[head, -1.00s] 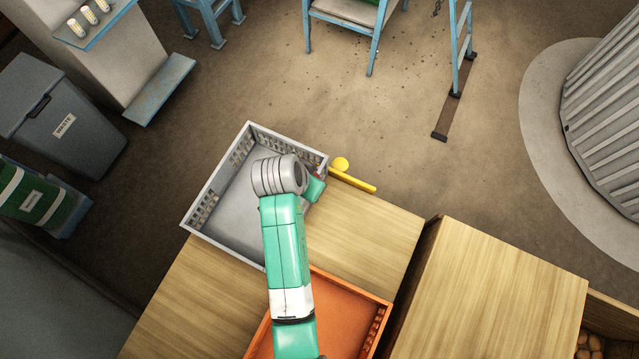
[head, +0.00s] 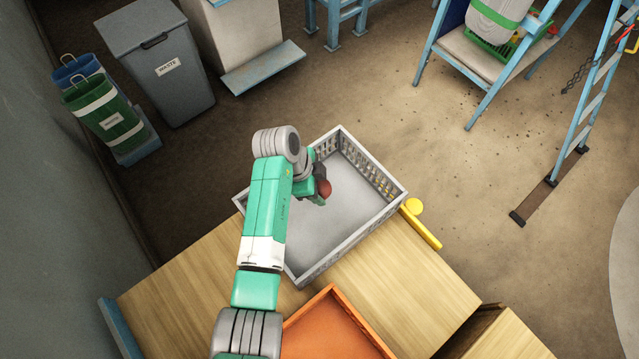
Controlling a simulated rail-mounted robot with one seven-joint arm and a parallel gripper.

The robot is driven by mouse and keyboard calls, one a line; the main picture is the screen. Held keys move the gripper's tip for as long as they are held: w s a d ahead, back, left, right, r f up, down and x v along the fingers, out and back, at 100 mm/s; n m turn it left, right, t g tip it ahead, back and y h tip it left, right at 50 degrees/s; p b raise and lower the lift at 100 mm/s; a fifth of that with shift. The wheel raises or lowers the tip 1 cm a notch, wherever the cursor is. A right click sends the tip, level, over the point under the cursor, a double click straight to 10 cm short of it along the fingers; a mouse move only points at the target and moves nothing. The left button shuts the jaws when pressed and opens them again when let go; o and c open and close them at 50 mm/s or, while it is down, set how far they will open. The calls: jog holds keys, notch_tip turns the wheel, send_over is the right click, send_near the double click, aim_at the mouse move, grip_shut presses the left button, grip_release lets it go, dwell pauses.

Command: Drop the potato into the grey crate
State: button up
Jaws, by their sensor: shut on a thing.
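The grey crate (head: 350,215) stands at the back end of the wooden worktop, with slotted walls and a bare visible floor. My gripper (head: 323,192) is over the left-middle part of the crate. It is shut on the potato (head: 325,188), a small, rounded, reddish-brown thing, partly hidden by the gripper. The potato appears above the crate floor; its exact height is hard to tell. My arm hides the crate's left side.
An orange crate (head: 330,328) lies on the wooden worktop (head: 415,285) in front. A yellow bar with a round knob (head: 422,227) sits beside the grey crate's right corner. A waste bin (head: 157,70) and a blue ladder (head: 590,95) stand on the floor beyond.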

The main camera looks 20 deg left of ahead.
notch_tip(320, 180, down, 3)
jog(key=shift+f+b, duration=0.1)
jog(key=shift+b, duration=0.8)
jog(key=o, duration=1.1)
jog(key=v, duration=0.8)
